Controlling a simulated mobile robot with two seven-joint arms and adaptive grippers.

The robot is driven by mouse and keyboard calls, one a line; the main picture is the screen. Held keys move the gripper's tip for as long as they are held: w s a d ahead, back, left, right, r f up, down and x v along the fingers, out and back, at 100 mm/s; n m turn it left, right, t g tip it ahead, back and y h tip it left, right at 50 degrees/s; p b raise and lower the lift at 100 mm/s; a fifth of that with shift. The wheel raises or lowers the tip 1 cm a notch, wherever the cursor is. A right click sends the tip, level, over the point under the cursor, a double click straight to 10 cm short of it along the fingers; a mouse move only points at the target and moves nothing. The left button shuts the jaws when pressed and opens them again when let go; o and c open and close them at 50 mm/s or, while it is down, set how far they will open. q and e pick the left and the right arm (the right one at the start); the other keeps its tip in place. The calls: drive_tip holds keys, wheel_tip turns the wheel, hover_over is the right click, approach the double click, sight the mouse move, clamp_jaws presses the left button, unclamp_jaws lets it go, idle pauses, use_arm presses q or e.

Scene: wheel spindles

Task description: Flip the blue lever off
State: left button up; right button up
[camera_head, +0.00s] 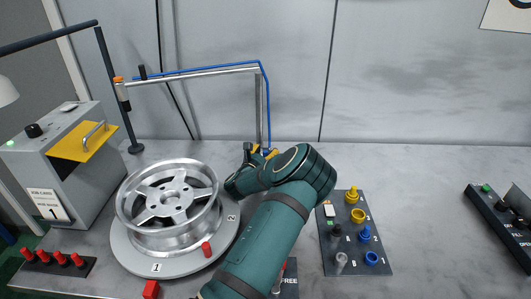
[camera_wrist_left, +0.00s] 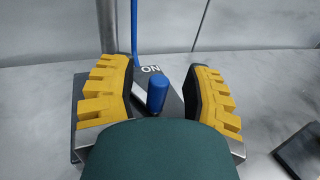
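The blue lever (camera_wrist_left: 157,92) stands between the two yellow-padded fingers of my left gripper (camera_wrist_left: 158,98) in the left wrist view. The fingers are apart, with a gap on each side of the lever. The lever's dark base plate (camera_wrist_left: 172,75) carries the word ON behind the lever. In the head view my left gripper (camera_head: 258,152) reaches to the foot of the metal post, and its arm hides most of the lever unit. My right gripper is in neither view.
A metal post (camera_head: 261,110) with a blue hose stands right behind the lever. A silver wheel (camera_head: 167,203) sits on a round turntable (camera_head: 190,267) to the left. A panel with colored knobs (camera_head: 377,259) lies to the right. The table right of that panel is mostly clear.

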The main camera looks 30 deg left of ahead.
sight(266, 151)
use_arm(q)
drive_tip(key=shift+r, duration=0.1)
wheel_tip(266, 151, up, 10)
drive_tip(key=shift+f, duration=0.1)
idle(0.5)
